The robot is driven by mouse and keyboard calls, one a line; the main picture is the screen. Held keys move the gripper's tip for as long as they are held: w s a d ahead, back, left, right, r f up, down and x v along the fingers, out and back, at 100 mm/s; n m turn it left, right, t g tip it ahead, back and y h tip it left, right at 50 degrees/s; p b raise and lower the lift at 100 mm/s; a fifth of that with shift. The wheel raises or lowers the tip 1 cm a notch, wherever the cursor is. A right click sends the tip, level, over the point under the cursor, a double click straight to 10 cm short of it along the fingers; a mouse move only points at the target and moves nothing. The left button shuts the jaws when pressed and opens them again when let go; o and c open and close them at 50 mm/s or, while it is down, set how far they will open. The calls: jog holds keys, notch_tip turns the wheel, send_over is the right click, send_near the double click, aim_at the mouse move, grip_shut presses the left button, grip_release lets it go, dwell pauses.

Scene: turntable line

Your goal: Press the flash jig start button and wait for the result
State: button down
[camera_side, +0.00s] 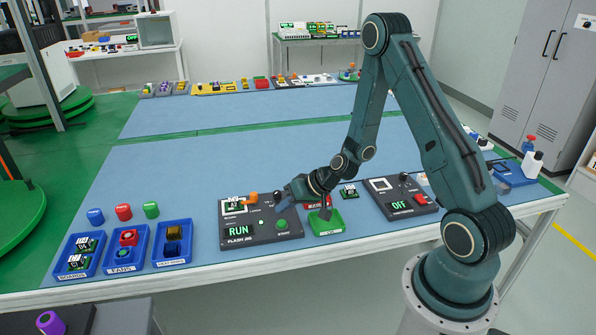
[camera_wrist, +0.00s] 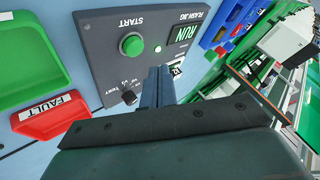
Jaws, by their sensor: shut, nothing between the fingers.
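The flash jig (camera_side: 262,236) is a dark box on the blue table, and its display (camera_side: 239,230) reads RUN. It also shows in the wrist view (camera_wrist: 100,28). The green start button (camera_side: 282,223) is on its front right part; in the wrist view the button (camera_wrist: 131,45) is uncovered. A board (camera_side: 234,204) sits in the jig beside an orange part (camera_side: 250,197). My gripper (camera_side: 281,198) is over the jig's back right part, apart from the button. In the wrist view its fingers (camera_wrist: 160,75) are together and empty, partly covering the jig.
Right of the jig are a red FAULT tray (camera_wrist: 48,117) and a green tray (camera_side: 326,226). Further right, a second dark device (camera_side: 403,208) reads OFF. Blue trays labelled BOARDS (camera_side: 78,270), FANS (camera_side: 124,267) and one more (camera_side: 172,259) stand left. The table behind is mostly clear.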

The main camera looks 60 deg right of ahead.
jog(key=shift+r, duration=1.55)
notch_tip(320, 180, up, 8)
jog(key=r+n+g, duration=0.1)
jog(key=n+g, duration=0.1)
jog(key=n, duration=0.1)
send_over(285, 224)
jog(key=s+a, duration=0.2)
jog(key=a, duration=0.2)
jog(key=s+a+r+n+h, duration=0.1)
jog(key=s+a+r+n, duration=0.15)
jog(key=s+r, duration=0.4)
jog(key=s+a+r+h, duration=0.1)
jog(key=s+r, duration=0.4)
jog(key=s, duration=0.3)
jog(key=s+a+r+g+h, duration=0.1)
jog(key=s+r, duration=0.3)
jog(key=s, duration=0.4)
jog(key=shift+a+r+m, duration=0.15)
jog(key=shift+r+m, duration=0.2)
